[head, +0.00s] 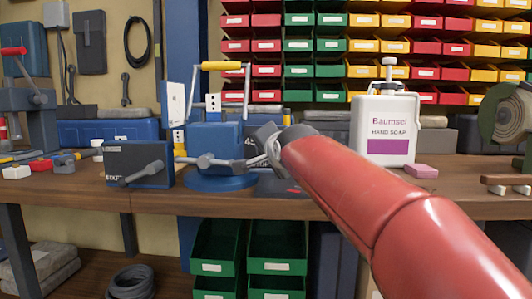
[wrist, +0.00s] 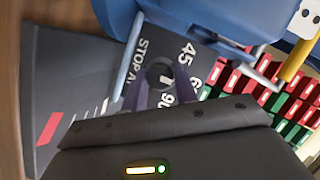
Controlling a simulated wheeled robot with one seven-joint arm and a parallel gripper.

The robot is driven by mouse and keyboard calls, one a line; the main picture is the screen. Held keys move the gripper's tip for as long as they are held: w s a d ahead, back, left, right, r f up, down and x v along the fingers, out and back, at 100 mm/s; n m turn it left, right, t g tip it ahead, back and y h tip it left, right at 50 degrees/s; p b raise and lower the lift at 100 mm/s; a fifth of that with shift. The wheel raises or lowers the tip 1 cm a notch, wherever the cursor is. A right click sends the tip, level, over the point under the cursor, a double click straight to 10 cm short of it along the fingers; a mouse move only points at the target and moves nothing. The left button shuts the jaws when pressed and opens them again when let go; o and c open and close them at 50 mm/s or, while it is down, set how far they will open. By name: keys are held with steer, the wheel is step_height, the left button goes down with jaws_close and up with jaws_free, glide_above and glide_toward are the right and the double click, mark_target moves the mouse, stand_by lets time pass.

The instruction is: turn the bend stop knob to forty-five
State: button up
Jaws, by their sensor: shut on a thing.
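The bend stop knob (wrist: 160,72) is a small dark round knob on a grey plate (wrist: 75,70) in the wrist view. White figures 45, a partly hidden 6-something and 90 stand around its right and lower side. A short white mark by the knob points toward the 90 side; its exact reading is unclear. My gripper (wrist: 158,82) is shut on the knob, with one dark finger on each side. In the head view my gripper (head: 272,143) reaches the plate (head: 285,186) beside the blue bender (head: 215,140), and it hides the knob.
The bender's blue body and pale rods stand close beside my gripper; its yellow handle (head: 222,66) is above. A dark box with a lever (head: 140,165) stands left. A soap bottle (head: 385,130) and pink block (head: 421,170) stand right.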

stand_by(0.3)
steer(key=n+h+p, duration=0.1)
steer(key=n, duration=0.2)
steer(key=shift+a+r+g+h+p, duration=0.1)
steer(key=shift+a+g+h+p, duration=0.05)
steer(key=shift+g+h+p, duration=0.25)
steer(key=n+h, duration=0.3)
steer(key=n, duration=0.1)
steer(key=shift+a+n+g+p, duration=0.1)
steer(key=shift+n+g+p, duration=0.2)
steer(key=shift+g, duration=0.1)
stand_by(0.4)
steer(key=o, duration=1)
steer(key=shift+c, duration=0.2)
